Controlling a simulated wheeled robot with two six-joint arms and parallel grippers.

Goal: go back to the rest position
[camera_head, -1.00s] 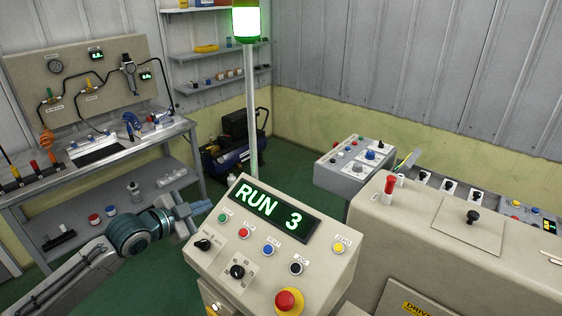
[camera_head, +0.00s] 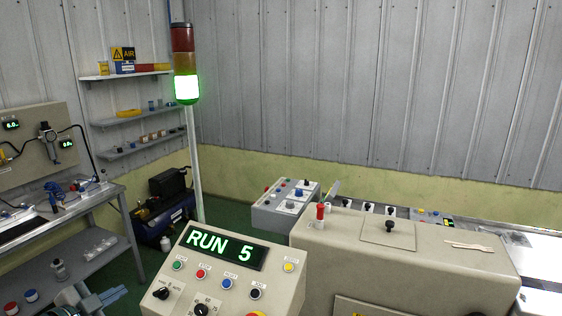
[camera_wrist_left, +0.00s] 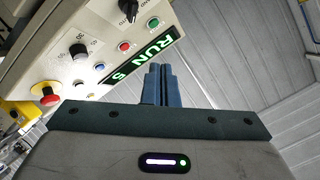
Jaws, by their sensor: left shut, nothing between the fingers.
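My left gripper (camera_head: 112,294) shows at the bottom left of the head view, left of the control panel (camera_head: 165,246) and apart from it. In the left wrist view its two blue fingers (camera_wrist_left: 158,84) are together with nothing between them. The panel's display (camera_head: 222,247) reads RUN 5 in green. The panel carries several coloured buttons and dark knobs, and it also fills the upper left of the wrist view (camera_wrist_left: 55,50). My right gripper is not in view.
A signal tower (camera_head: 186,90) shows a lit green lamp. A workbench (camera_head: 85,207) with tools stands at the left. A compressor (camera_head: 166,207) sits on the floor behind the panel. A beige machine housing (camera_head: 400,270) stands at the right, with a grey control box (camera_head: 272,217) behind it.

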